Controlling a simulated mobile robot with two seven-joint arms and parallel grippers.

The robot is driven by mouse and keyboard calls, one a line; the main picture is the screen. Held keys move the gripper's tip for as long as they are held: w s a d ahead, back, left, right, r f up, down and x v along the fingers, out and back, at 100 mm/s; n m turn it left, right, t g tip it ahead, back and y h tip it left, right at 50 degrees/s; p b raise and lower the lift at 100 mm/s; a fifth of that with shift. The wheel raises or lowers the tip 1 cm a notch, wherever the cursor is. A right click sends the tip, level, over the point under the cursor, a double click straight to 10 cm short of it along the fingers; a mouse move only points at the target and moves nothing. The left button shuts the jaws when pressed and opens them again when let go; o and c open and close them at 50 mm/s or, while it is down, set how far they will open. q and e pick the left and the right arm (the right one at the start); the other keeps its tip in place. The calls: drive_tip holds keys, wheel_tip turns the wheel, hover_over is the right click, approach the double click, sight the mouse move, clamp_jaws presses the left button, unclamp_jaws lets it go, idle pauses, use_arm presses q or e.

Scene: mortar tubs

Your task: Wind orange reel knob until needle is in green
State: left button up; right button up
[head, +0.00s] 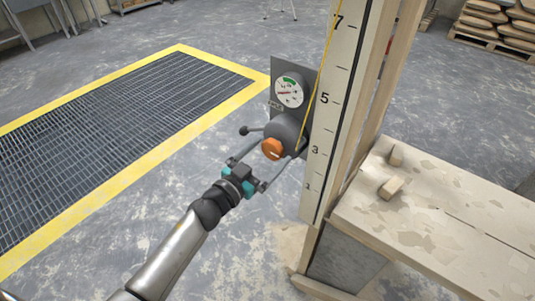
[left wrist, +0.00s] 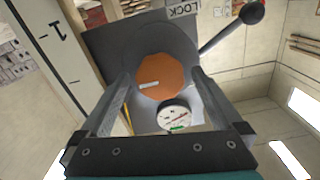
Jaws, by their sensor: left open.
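The orange knob (head: 272,148) sits on the front of a grey reel (head: 287,127) on a dark plate fixed to the upright post. In the left wrist view the knob (left wrist: 161,79) shows a white mark pointing left. The round gauge (head: 289,92) is above the reel; its green band is at the top, and its red needle points left, outside the green. My left gripper (head: 267,161) is open, its fingers reaching toward the knob. In the left wrist view the fingers stand on either side of the knob, with gaps; contact cannot be told. My right gripper is not in view.
A yellow line (head: 319,75) runs up the numbered board (head: 318,165). A wooden bench (head: 440,215) stands right. A yellow-edged floor grate (head: 110,115) lies left.

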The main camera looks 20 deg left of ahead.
use_arm(q)
drive_tip(key=shift+c, duration=0.2)
drive_tip(key=c, duration=1.3)
drive_tip(key=shift+m, duration=0.4)
